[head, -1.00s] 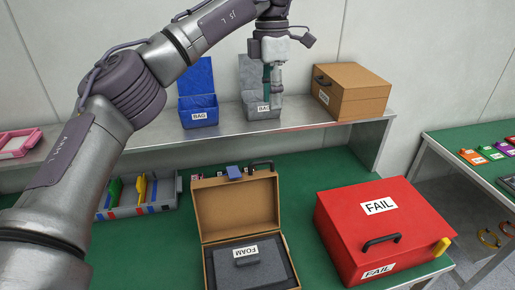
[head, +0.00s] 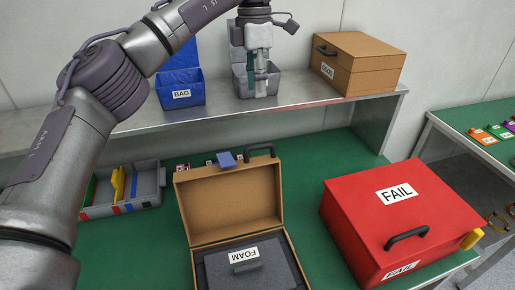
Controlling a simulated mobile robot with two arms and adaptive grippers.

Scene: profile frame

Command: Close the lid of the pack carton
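The open brown carton (head: 180,215), which I take for the pack carton, stands on the green table at the lower middle. Its lid (head: 232,200) is raised upright at the back, with a dark handle (head: 259,149) and a blue piece (head: 226,159) at its top edge. Grey foam (head: 222,268) labelled FOAM fills the carton's base. My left gripper (head: 257,84) points down at the grey bin (head: 272,84) on the shelf, well above and behind the carton. It overlaps the bin in the picture, and its finger gap is unclear. My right gripper is out of view.
A red FAIL box (head: 350,215) stands right of the carton. A grey divided tray (head: 148,190) lies left. The shelf (head: 215,119) behind holds a blue bin (head: 183,101) and a closed brown box (head: 365,75). Green table between carton and red box is clear.

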